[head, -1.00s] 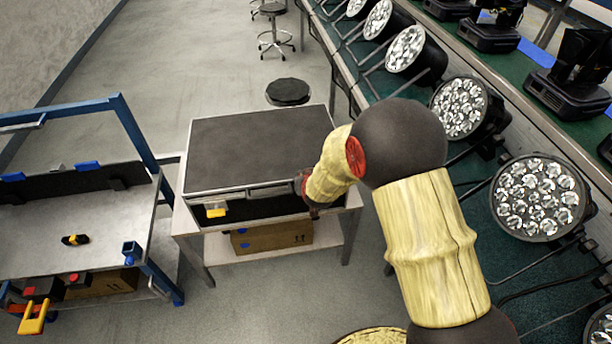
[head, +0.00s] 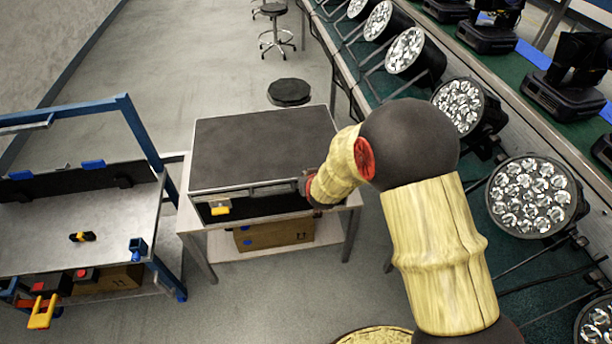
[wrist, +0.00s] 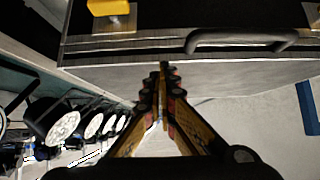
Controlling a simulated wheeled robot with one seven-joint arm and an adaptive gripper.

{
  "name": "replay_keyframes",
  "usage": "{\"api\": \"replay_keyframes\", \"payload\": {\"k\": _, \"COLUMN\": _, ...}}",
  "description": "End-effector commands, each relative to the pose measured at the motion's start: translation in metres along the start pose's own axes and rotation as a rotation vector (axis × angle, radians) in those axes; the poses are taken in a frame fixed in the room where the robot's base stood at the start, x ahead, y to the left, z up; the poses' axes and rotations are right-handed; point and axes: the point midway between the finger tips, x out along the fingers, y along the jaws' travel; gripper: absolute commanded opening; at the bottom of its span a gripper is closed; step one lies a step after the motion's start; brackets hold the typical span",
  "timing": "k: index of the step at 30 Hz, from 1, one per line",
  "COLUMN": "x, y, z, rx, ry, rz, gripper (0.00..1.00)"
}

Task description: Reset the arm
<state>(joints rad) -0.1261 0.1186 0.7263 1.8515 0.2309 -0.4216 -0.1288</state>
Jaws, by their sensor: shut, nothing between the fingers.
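My gripper (wrist: 163,80) is shut and empty in the wrist view, with its fingertips together just in front of a flight case. In the head view my arm reaches to the case's front right, and its own forearm mostly hides the gripper. The case (head: 262,145) has a dark top and silver edges and stands on a small table. Its front, with a dark handle (wrist: 240,38) and a yellow latch (wrist: 108,7), fills the top of the wrist view. I cannot tell whether the fingertips touch the case.
Several par cans (head: 535,195) line a green-topped bench at the right, near my arm. A blue-framed workbench (head: 95,222) stands at the left, with a small yellow-and-black item (head: 82,237) on it. A black stool (head: 289,92) is behind the case. Open floor lies at the upper left.

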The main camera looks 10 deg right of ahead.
Motion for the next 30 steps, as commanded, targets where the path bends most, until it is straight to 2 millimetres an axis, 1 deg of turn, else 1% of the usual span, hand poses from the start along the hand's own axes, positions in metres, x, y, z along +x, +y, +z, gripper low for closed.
{"api": "replay_keyframes", "payload": {"k": 1, "x": -0.006, "y": 0.000, "z": 0.009, "rx": 0.000, "ry": 0.000, "rz": 0.000, "gripper": 0.00}}
{"api": "replay_keyframes", "payload": {"k": 3, "x": -0.014, "y": 0.000, "z": 0.021, "rx": -0.001, "ry": 0.002, "rz": -0.001, "gripper": 0.00}}
{"api": "replay_keyframes", "payload": {"k": 9, "x": -0.030, "y": 0.000, "z": 0.047, "rx": 0.001, "ry": 0.007, "rz": 0.000, "gripper": 0.00}}
{"api": "replay_keyframes", "payload": {"k": 15, "x": -0.036, "y": 0.000, "z": 0.058, "rx": 0.001, "ry": 0.010, "rz": 0.000, "gripper": 0.00}}
{"api": "replay_keyframes", "payload": {"k": 23, "x": -0.037, "y": -0.001, "z": 0.062, "rx": 0.004, "ry": 0.000, "rz": -0.001, "gripper": 0.00}}
{"api": "replay_keyframes", "payload": {"k": 26, "x": -0.037, "y": -0.002, "z": 0.080, "rx": 0.007, "ry": -0.069, "rz": -0.008, "gripper": 0.00}}
{"api": "replay_keyframes", "payload": {"k": 29, "x": -0.047, "y": -0.005, "z": 0.127, "rx": 0.002, "ry": -0.226, "rz": -0.022, "gripper": 0.00}}
{"api": "replay_keyframes", "payload": {"k": 30, "x": -0.057, "y": -0.007, "z": 0.146, "rx": -0.002, "ry": -0.302, "rz": -0.029, "gripper": 0.00}}
